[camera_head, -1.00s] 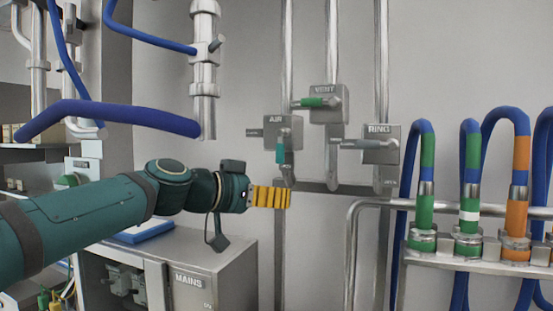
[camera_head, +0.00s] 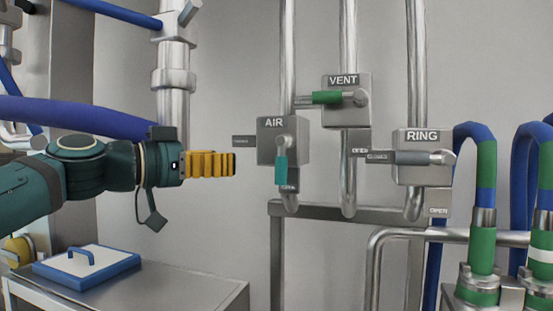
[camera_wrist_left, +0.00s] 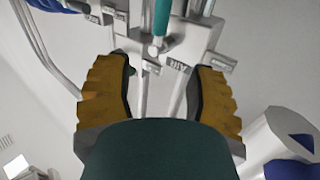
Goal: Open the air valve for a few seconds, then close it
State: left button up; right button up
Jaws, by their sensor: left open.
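The air valve (camera_head: 271,151) is a grey box marked AIR on a vertical pipe. Its teal handle (camera_head: 281,168) hangs straight down over the lower plate, whose label is partly covered and seems to read OPEN. A side plate (camera_head: 244,141) sticks out left of the box. My left gripper (camera_head: 235,164), with ribbed yellow fingers, is to the left of the handle and looks apart from it. In the left wrist view the gripper (camera_wrist_left: 162,70) is open and empty, and the teal handle (camera_wrist_left: 163,17) shows beyond the gap between its fingers. My right gripper is not in view.
The VENT valve (camera_head: 347,114), with a green handle pointing left, and the RING valve (camera_head: 424,171), with a grey handle pointing left, are to the right. A horizontal rail (camera_head: 330,212) runs below. Blue hoses and a metal cabinet (camera_head: 190,285) are nearby.

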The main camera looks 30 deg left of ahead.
aim_at(281, 158)
pick_arm(q)
jog(key=p+x, duration=0.2)
jog(key=x, duration=1.1)
jog(key=shift+w+d+r, duration=0.1)
jog(key=shift+w+d, duration=0.05)
jog(key=shift+w, duration=0.15)
jog(key=shift+c, duration=0.5)
grip_shut()
